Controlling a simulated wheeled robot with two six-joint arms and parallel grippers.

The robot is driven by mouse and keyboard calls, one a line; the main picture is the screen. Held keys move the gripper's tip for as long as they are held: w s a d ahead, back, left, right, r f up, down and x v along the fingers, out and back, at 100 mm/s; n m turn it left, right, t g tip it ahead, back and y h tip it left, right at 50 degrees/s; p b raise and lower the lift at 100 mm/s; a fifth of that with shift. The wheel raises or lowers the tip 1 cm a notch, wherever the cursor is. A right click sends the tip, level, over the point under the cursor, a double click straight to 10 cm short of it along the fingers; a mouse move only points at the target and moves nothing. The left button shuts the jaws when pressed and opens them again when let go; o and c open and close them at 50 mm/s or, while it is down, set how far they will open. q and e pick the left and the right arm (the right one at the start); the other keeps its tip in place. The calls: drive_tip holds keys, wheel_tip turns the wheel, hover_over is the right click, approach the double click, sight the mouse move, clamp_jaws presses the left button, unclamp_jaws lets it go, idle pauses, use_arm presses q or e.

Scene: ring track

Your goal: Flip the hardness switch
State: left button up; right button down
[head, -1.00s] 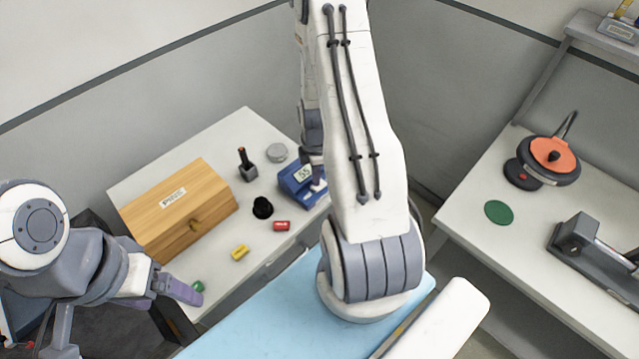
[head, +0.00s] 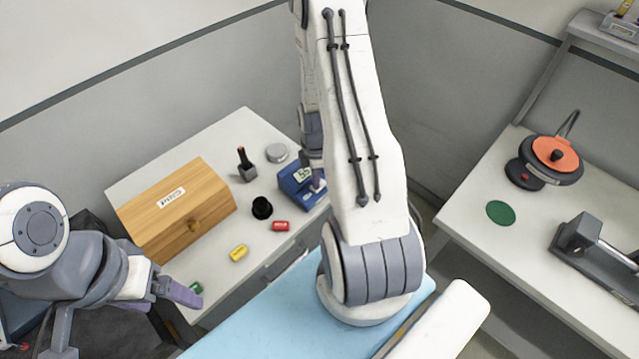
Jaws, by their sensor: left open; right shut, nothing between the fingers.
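A small blue device (head: 294,178) with a pale display reading about 55 stands at the back right of the left table. I cannot make out a hardness switch on it; its right side is partly covered. My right gripper (head: 318,184) reaches down from above at the device's right side, shut and empty, close to it. Whether it touches the device I cannot tell.
A wooden box (head: 178,210), black cup (head: 262,208), red piece (head: 281,226), yellow piece (head: 239,253), grey disc (head: 277,152) and red-tipped holder (head: 246,166) share the left table. The right table (head: 470,235) holds an orange-topped device (head: 553,158) and green disc (head: 500,212).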

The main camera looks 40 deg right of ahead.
wheel_tip(320, 180, up, 7)
drive_tip(key=p, duration=0.5)
drive_tip(key=shift+p, duration=0.3)
drive_tip(key=shift+f, duration=0.1)
idle(0.4)
